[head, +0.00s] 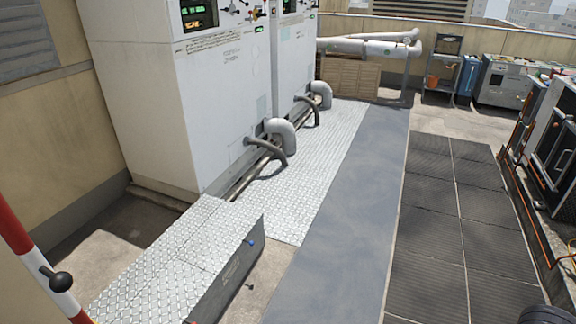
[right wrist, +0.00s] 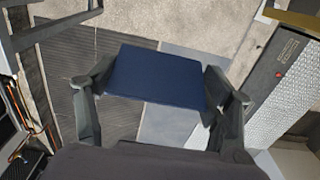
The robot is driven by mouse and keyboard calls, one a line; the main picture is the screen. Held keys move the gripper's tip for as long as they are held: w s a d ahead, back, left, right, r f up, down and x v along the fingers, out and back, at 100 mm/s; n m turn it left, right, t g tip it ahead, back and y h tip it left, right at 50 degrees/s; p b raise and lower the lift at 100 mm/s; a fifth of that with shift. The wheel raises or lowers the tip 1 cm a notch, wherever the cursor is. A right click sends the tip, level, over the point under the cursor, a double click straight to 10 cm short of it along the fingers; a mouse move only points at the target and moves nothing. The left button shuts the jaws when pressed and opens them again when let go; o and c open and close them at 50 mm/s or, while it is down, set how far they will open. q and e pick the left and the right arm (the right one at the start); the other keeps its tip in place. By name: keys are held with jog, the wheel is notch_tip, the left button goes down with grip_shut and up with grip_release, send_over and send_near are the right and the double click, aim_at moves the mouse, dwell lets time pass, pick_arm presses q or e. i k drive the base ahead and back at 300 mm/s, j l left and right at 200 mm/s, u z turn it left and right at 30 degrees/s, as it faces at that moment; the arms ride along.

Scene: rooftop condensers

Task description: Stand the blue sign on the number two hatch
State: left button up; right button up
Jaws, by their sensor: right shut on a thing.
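The blue sign (right wrist: 155,78) is a flat dark-blue panel in the right wrist view. My right gripper (right wrist: 158,90) is shut on it, with one finger at each side edge. The sign is held above the floor; no number or text shows on its visible face. The head view shows neither the sign nor either gripper. A raised box with a diamond-plate top (head: 170,262) stands at the front left of the head view. Its dark side has lettering too small to read, and I see no number two, so I cannot tell which hatch it is.
White condenser cabinets (head: 185,95) with grey pipes (head: 282,135) stand behind. A red-and-white pole (head: 30,250) is at left. A smooth grey walkway (head: 345,235) and dark ribbed mats (head: 430,225) lie clear. Dark equipment (head: 555,150) and an orange hose edge the right side.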

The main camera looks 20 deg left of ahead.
aim_at(221, 233)
jog(key=i+u, duration=0.2)
jog(key=i, duration=0.4)
jog(key=i+u, duration=0.25)
jog(key=i, duration=0.3)
jog(key=i+l+u, duration=0.2)
jog(key=i, duration=0.4)
